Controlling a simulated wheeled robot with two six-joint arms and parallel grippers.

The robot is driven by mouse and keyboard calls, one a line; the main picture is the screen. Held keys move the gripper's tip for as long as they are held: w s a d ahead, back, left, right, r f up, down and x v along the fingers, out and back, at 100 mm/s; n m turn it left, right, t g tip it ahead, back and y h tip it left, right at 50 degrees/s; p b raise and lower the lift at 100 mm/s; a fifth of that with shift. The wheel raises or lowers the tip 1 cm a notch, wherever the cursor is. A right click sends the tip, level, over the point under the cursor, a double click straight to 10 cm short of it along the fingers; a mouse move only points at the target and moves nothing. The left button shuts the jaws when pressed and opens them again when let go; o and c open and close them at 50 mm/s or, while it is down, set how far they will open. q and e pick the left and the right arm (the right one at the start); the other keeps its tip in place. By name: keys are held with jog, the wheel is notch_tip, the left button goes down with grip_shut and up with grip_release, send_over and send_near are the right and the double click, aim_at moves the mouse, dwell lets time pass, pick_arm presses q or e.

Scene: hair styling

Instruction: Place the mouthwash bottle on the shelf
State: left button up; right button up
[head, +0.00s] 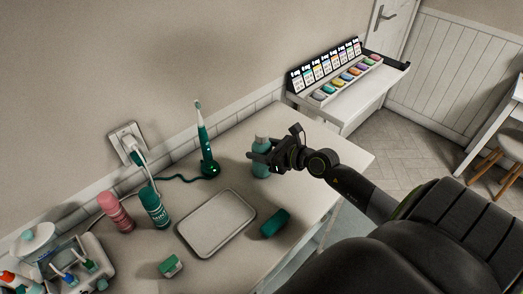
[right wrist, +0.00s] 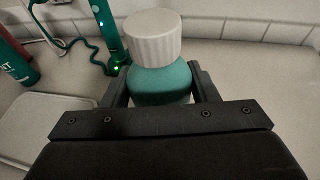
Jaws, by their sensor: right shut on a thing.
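The mouthwash bottle, teal with a whitish cap, stands upright at the right part of the table (head: 325,155) in the head view (head: 262,170). My right gripper (head: 264,157) is shut around its body. The right wrist view shows the bottle's ribbed cap and teal shoulder (right wrist: 161,80) between the two fingers (right wrist: 160,98). I cannot tell whether its base touches the table. A white shelf unit (head: 347,103) with colourful small items and cards stands beyond the table at the back right. My left gripper is not in view.
A green electric toothbrush (head: 206,150) stands on its charger left of the bottle. A white tray (head: 190,240), green box (head: 274,223), teal can (head: 153,208) and pink can (head: 116,213) are on the table. The table's right end is clear.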

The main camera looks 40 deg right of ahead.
jog(key=shift+f, duration=0.15)
jog(key=o, duration=1.2)
